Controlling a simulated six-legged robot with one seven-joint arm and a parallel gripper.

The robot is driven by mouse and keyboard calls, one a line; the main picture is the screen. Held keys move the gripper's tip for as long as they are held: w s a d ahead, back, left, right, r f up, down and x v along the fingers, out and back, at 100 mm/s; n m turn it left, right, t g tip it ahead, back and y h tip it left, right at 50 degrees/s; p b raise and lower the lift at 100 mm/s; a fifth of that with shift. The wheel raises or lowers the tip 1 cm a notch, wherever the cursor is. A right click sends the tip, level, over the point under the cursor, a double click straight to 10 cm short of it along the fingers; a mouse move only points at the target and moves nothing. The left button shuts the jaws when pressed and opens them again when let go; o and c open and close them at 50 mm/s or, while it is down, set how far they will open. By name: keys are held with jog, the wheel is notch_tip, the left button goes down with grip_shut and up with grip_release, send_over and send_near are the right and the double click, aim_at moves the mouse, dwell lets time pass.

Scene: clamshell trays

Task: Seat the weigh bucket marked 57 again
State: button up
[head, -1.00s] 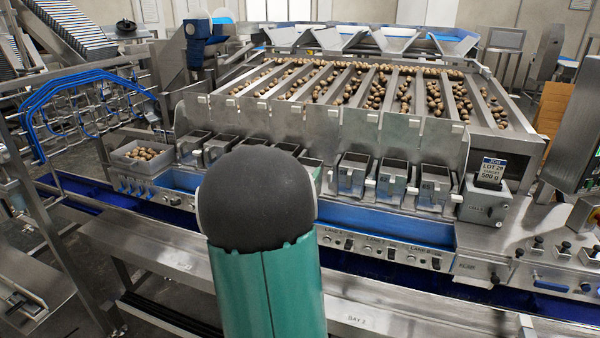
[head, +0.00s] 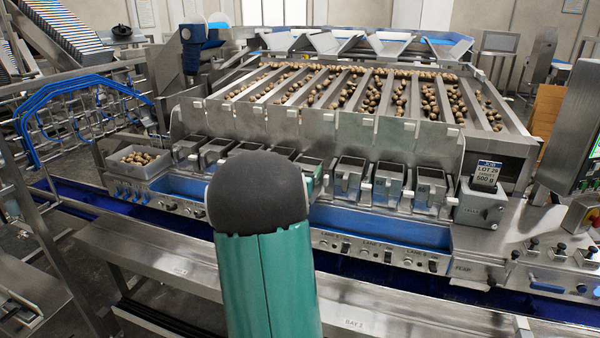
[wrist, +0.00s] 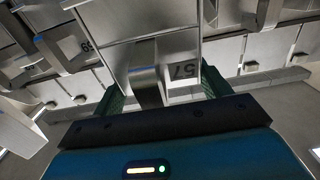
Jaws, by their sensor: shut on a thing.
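The weigh bucket marked 57 (wrist: 183,55) is a grey metal box at the middle of the wrist view. Its number plate (wrist: 183,70) faces me beside a bent metal bracket (wrist: 147,80). My gripper (wrist: 163,90) is shut on this bucket, with one green finger on each side of it. In the head view the rounded dark and teal part of my arm hides most of the gripper and the held bucket. Whether the bucket rests on its hanger or is held clear of it I cannot tell.
A row of grey weigh buckets (head: 391,185) hangs along the machine front, above a blue channel (head: 375,226). Another numbered bucket (wrist: 72,50) is close at left in the wrist view. A tray of brown nuts (head: 117,165) stands left. A LOT 29 display (head: 486,173) stands right.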

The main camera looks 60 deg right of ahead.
aim_at(312, 160)
jog(key=shift+w+d+f, duration=0.2)
jog(key=shift+d+f, duration=0.1)
jog(key=shift+d, duration=1)
jog(key=shift+w+d+f, duration=0.2)
jog(key=shift+d+f, duration=0.05)
jog(key=shift+d, duration=1.05)
jog(key=shift+w+d+f, duration=0.2)
jog(key=shift+d+f, duration=0.1)
jog(key=shift+d, duration=1)
